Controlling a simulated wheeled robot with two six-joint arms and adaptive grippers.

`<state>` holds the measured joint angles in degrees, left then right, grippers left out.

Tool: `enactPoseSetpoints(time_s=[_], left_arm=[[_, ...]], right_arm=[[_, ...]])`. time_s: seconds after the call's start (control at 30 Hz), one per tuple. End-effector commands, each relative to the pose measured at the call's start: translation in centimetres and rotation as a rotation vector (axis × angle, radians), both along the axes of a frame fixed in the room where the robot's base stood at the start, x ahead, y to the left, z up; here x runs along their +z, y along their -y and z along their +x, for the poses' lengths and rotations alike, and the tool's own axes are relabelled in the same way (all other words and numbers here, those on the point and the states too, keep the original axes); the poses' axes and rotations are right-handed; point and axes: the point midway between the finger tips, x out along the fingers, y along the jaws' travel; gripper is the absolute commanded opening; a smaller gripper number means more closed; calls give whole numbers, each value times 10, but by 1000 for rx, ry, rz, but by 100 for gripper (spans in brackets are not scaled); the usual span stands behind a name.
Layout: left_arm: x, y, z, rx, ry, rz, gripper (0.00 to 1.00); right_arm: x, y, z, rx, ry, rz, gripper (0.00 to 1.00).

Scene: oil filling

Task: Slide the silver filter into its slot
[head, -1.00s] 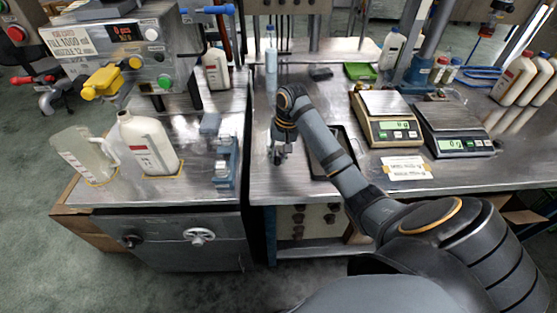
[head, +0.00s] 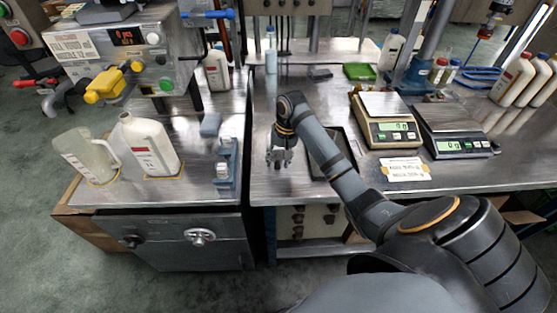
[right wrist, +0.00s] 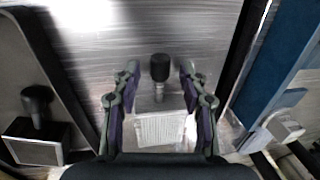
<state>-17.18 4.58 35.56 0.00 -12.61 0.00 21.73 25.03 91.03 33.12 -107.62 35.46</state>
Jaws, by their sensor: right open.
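The silver filter (right wrist: 160,128) is a pale ribbed block with a silver stem and a black knob (right wrist: 160,68). In the right wrist view it lies between the spread fingers of my right gripper (right wrist: 160,80), with a gap on each side. In the head view my open right gripper (head: 280,160) points down over the steel bench near its left edge and hides the filter. A blue holder (head: 227,165) stands on the left bench, left of my gripper. Its blue side also shows in the right wrist view (right wrist: 283,60). I cannot make out the slot. My left gripper is out of view.
A dark tray (right wrist: 22,60) lies left of the filter, with a dark black-knobbed block (right wrist: 35,150) on it. A narrow gap separates the benches. A white jug (head: 150,150) stands left of the holder. Two scales (head: 385,135) (head: 458,143) stand to the right.

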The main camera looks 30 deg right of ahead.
Motion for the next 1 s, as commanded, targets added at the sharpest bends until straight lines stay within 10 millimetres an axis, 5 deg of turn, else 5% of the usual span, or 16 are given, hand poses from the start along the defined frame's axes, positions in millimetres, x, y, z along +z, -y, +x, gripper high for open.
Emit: enactPoseSetpoints(time_s=[0.13, 0.3, 0.5, 1.0], left_arm=[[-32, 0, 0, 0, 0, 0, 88], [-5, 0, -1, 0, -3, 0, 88], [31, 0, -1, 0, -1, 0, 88], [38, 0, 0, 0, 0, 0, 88]], right_arm=[[-12, 0, 0, 0, 3, -2, 43], [55, 5, -4, 0, 4, -4, 43], [94, 9, -9, -1, -1, -1, 43], [102, 11, -10, 0, 0, 0, 43]])
